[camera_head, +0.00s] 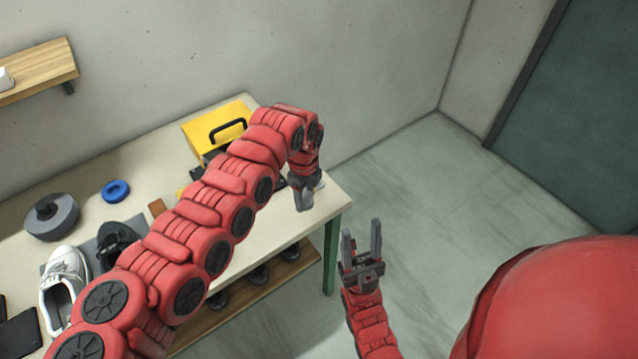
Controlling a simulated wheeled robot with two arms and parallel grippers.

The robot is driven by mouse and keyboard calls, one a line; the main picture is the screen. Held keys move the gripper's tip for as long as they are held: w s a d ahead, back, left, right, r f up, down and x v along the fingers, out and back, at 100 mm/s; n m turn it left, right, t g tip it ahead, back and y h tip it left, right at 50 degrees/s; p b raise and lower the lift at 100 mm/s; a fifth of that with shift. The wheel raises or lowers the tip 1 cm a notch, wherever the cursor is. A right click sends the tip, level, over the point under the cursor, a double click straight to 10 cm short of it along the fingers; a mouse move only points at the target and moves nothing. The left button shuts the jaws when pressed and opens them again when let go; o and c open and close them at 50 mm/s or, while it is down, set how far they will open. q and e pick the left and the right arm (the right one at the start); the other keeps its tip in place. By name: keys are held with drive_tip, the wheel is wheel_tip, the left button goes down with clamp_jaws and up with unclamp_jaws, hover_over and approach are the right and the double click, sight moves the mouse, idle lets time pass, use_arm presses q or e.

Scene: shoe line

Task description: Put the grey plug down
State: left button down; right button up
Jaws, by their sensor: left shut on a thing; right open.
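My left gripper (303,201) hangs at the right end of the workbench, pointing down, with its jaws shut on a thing. The held thing, which I take for the grey plug, is too small and too hidden by the fingers to make out. I cannot tell whether it touches the bench top. My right gripper (361,232) is open and empty, fingers up, over the floor to the right of the bench.
The workbench (262,232) carries a yellow case (212,127), a blue ring (116,191), a round grey object (52,217), a white shoe (62,285) and a black object (118,244). My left arm crosses above it. A wooden wall shelf (40,70) is upper left.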

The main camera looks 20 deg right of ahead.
use_arm(q)
drive_tip(key=w+a+r+n, duration=0.4)
drive_tip(key=a+r+n, duration=0.2)
drive_tip(key=a+n, duration=0.3)
drive_tip(key=w+a+r+n, duration=0.3)
drive_tip(key=a+r+n, duration=0.3)
drive_tip(key=a+n, duration=0.3)
drive_tip(key=w+a+r+n, duration=0.4)
drive_tip(key=a+r+n, duration=0.2)
drive_tip(key=a+n, duration=0.3)
drive_tip(key=a, duration=0.2)
drive_tip(key=shift+w+a, duration=0.3)
drive_tip(key=shift+a, duration=0.05)
drive_tip(key=shift+r, duration=0.2)
drive_tip(key=shift+d, duration=0.35)
